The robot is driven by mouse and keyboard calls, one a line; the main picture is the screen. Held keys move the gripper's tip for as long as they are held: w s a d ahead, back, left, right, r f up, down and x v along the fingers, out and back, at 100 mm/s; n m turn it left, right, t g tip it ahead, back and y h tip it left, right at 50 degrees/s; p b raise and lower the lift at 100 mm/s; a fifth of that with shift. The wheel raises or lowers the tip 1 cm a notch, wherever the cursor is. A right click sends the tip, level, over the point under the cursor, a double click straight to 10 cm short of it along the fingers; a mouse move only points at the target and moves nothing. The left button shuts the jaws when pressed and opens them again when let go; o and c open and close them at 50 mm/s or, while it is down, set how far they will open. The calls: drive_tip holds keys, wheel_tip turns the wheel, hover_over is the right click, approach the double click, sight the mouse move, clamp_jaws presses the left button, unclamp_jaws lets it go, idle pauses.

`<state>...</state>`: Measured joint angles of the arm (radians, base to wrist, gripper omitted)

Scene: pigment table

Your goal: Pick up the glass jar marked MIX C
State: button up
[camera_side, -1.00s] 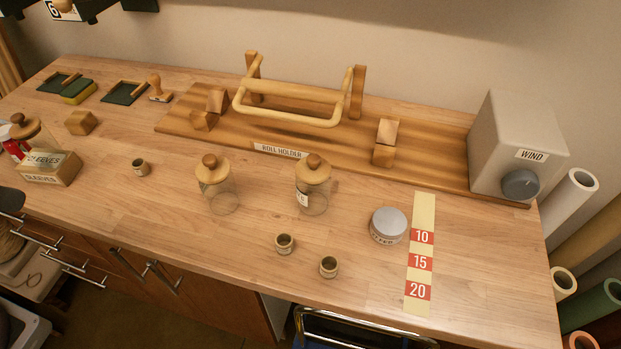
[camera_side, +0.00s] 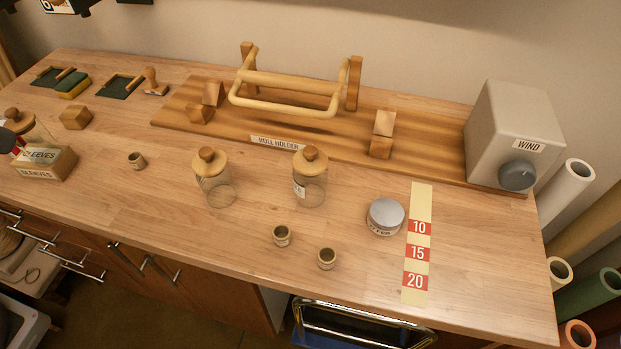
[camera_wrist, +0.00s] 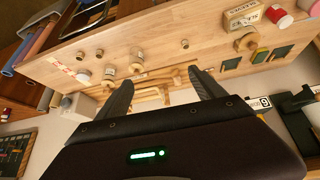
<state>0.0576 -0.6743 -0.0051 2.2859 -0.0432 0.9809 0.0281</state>
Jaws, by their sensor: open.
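Two glass jars with round wooden lids stand upright mid-table in the side view: a left jar (camera_side: 215,182) and a right jar (camera_side: 310,185). A third lidded jar (camera_side: 22,122) stands at the far left behind the sleeves box. Each of the two middle jars has a pale label turned partly away, so I cannot read which is MIX C. In the wrist view the middle jars (camera_wrist: 136,68) (camera_wrist: 110,72) are small and beyond my fingers. My gripper (camera_wrist: 160,76) is open and empty, well apart from the jars. It is not identifiable in the side view.
Small pots (camera_side: 282,236) (camera_side: 326,258) and a grey-lidded tin (camera_side: 386,217) stand in front and right of the jars. The roll holder board (camera_side: 255,140) lies behind them, with a grey WIND box (camera_side: 515,135) at right. The sleeves box (camera_side: 45,165) is at left.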

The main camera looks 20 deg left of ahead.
drive_tip(key=w+d+r+m+t+h, duration=0.2)
drive_tip(key=w+d+m+h, duration=0.1)
drive_tip(key=w+d, duration=0.65)
drive_tip(key=m+t+h, duration=0.2)
drive_tip(key=t, duration=0.2)
hover_over(300, 177)
drive_tip(key=s, duration=0.1)
wheel_tip(300, 177, down, 4)
drive_tip(key=f, duration=2)
drive_tip(key=shift+a+f, duration=0.1)
drive_tip(key=shift+a, duration=0.15)
drive_tip(key=shift+w+d+f, duration=0.1)
drive_tip(key=shift+w+f, duration=0.1)
drive_tip(key=shift+f, duration=0.1)
drive_tip(key=shift+h, duration=0.3)
drive_tip(key=x, duration=0.6)
drive_tip(key=shift+w+r, duration=0.15)
drive_tip(key=shift+w, duration=0.2)
drive_tip(key=c, duration=1.7)
drive_tip(key=shift+r, duration=0.1)
